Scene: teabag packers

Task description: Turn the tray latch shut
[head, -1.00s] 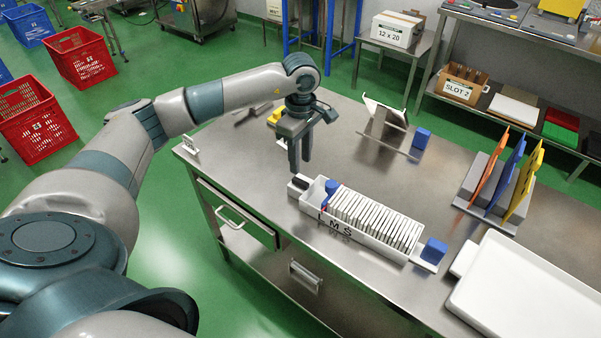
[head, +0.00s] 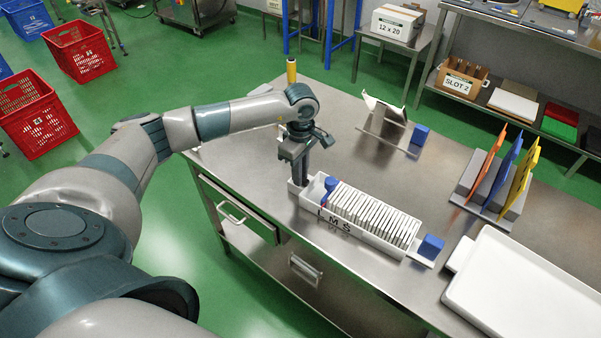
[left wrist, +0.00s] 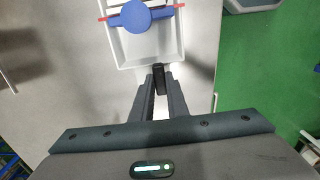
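A white tray (head: 360,231) marked L M S stands on the steel table, holding a row of white packets. A blue piece (head: 331,185) sits in its left end; the left wrist view shows this blue piece (left wrist: 135,16) over a red bar. The black latch (left wrist: 159,76) is just outside the tray's end wall. My left gripper (head: 301,181) points down at that end, and its fingers (left wrist: 160,86) straddle the latch. I cannot tell whether they press on it. In the head view the fingers hide the latch. My right gripper is out of view.
A blue block (head: 431,247) is at the tray's right end. A large white tray (head: 453,285) lies at right, near a rack of coloured panels (head: 497,180). Middle table is clear.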

